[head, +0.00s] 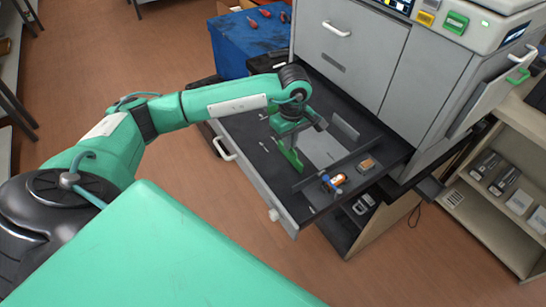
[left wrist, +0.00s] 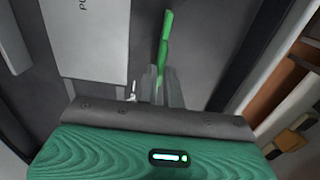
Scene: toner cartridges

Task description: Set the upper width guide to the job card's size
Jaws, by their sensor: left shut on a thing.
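The green width guide (head: 290,156) stands in the pulled-out paper drawer (head: 246,184) of the printer. It also shows in the left wrist view as a slim green bar (left wrist: 165,42). My left gripper (head: 292,138) reaches down into the drawer, and its fingers (left wrist: 161,88) are shut on the green guide. The fingers and wrist cover part of the guide. I cannot read a size mark beside it, and I cannot make out a job card. My right gripper is in neither view.
A pale plate (head: 324,148) with partly visible lettering lies in the drawer, beside an upright grey plate (head: 344,128). A small orange and blue item (head: 333,182) and a brown block (head: 367,165) sit near the right. The printer cabinet (head: 350,55) rises behind.

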